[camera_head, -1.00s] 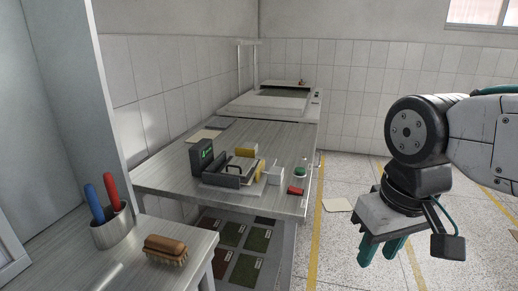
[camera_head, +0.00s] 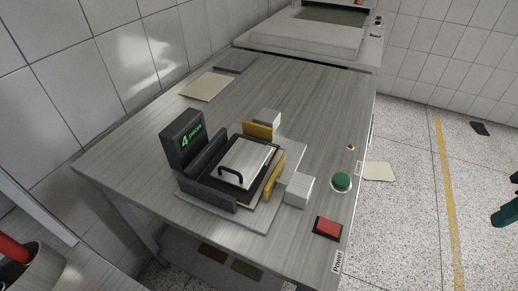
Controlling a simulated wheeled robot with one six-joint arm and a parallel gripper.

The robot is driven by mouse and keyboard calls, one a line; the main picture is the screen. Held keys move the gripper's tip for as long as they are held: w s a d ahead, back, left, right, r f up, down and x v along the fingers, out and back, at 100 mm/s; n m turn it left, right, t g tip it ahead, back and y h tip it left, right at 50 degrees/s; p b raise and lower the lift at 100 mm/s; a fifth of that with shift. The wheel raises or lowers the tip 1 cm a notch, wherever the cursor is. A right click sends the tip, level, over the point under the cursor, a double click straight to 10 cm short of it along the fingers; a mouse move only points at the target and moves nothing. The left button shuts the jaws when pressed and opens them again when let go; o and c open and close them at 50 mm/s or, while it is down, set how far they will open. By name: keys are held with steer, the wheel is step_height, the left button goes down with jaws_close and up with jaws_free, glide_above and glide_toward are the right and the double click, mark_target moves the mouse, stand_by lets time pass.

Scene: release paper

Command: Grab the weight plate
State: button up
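The weight plate (camera_head: 252,158) is a flat silver plate with a black handle (camera_head: 230,178) on its near edge. It lies in a dark tray-like fixture (camera_head: 208,190) on the metal table, between dark walls at the left and yellow blocks (camera_head: 276,178) at the right. My gripper (camera_head: 506,215) shows only as dark teal finger parts at the right edge, far from the plate over the floor. The rest of it is cut off, so its opening cannot be judged.
A display box (camera_head: 182,142) reading "4 pieces" stands left of the fixture. White blocks (camera_head: 299,189), a green button (camera_head: 341,181) and a red switch (camera_head: 327,228) are to the right. Flat sheets (camera_head: 205,87) lie behind. A cup with a red handle (camera_head: 14,252) is at lower left.

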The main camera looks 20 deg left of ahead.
steer(key=w+a+f+n+t+y, duration=0.1)
steer(key=w+a+f+n+t, duration=0.25)
steer(key=w+a, duration=0.45)
steer(key=w+a+f+n+t+y, duration=0.2)
steer(key=w+a+n, duration=0.2)
steer(key=w+a, duration=0.5)
steer(key=n+g+y, duration=0.7)
steer(key=n+y, duration=0.2)
steer(key=y, duration=0.1)
glide_toward(233, 171)
steer(key=x, duration=0.4)
steer(key=shift+s+d+f, duration=0.1)
steer(key=shift+s+f, duration=0.15)
steer(key=shift+f, duration=0.05)
steer(key=x, duration=0.6)
steer(key=shift+w+a+r, duration=0.2)
steer(key=shift+w+a, duration=0.1)
steer(key=shift+a+f, duration=0.2)
steer(key=shift+a, duration=0.15)
